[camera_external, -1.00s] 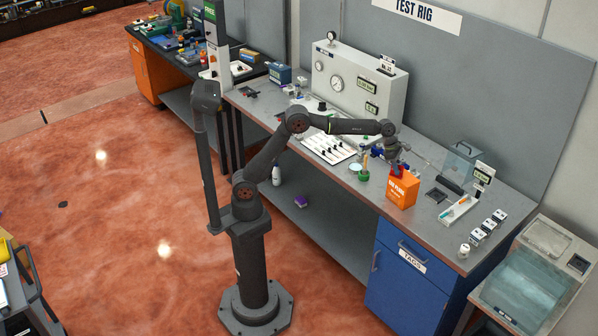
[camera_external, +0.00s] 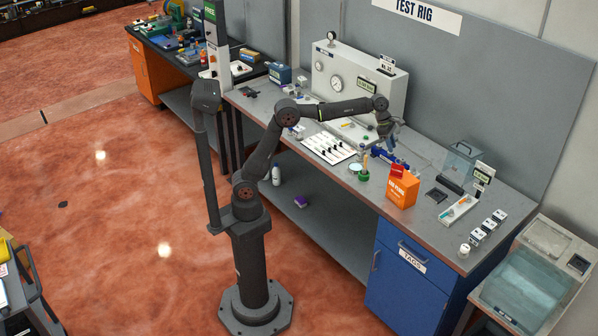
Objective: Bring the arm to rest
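My gripper (camera_external: 393,143) hangs at the end of my bent arm, above the test bench and in front of the grey gauge panel. It points downward and is apart from the orange box (camera_external: 403,190), which stands below and to its right with a red item (camera_external: 397,170) at its top. Blue parts (camera_external: 388,157) lie on the bench beneath the gripper. The fingers are too small to tell whether they are open or shut, or whether they hold anything.
The grey gauge panel (camera_external: 350,70) stands behind the gripper. A white tray with dark marks (camera_external: 328,147), a green pot (camera_external: 364,174), a long white tray (camera_external: 460,211) and a clear box (camera_external: 462,160) stand on the bench. The floor around my base is clear.

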